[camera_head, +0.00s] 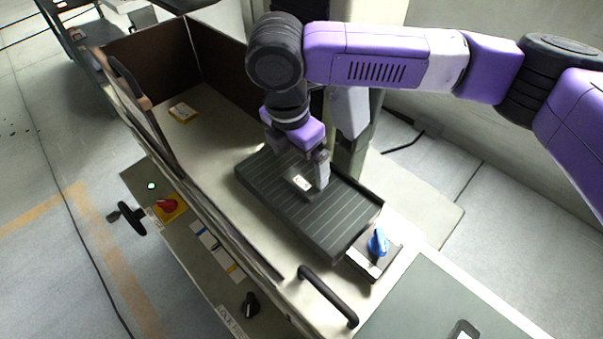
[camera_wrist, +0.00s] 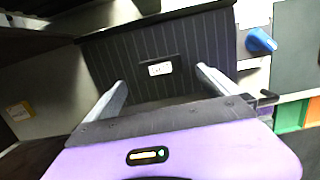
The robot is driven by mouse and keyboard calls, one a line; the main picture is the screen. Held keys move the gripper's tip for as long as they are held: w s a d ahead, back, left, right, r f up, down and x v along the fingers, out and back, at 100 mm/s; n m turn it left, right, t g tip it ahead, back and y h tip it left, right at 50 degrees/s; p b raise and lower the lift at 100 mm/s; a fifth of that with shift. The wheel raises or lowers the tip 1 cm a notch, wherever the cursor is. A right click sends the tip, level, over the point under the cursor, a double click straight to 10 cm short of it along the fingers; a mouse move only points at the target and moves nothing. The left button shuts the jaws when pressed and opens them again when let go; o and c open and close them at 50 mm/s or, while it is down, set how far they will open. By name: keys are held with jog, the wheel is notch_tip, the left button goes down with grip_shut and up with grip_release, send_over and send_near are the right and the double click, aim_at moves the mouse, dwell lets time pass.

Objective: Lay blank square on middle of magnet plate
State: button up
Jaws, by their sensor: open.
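The blank, a small dark piece with a white label (camera_head: 302,183), lies on the dark striped magnet plate (camera_head: 262,184), near its middle. In the wrist view the blank (camera_wrist: 160,69) looks roughly in line with the stripes of the plate (camera_wrist: 208,40). My gripper (camera_head: 318,172) is over the plate, close to the blank, and partly hides that area. In the wrist view the two fingers of my gripper (camera_wrist: 162,80) are spread wide, one on each side of the blank, with gaps between. The fingers hold nothing.
A blue knob (camera_head: 377,242) on a light block stands at the plate's right end. The tray's walls (camera_head: 224,62) rise behind and at left. A black handle (camera_head: 328,297) is in front.

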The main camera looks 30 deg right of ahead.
jog(key=shift+s+a+r, duration=0.1)
jog(key=shift+a+r, duration=0.1)
jog(key=shift+r, duration=1.15)
jog(key=shift+s+a+r, duration=0.1)
jog(key=shift+a+r, duration=0.1)
jog(key=shift+r, duration=1.15)
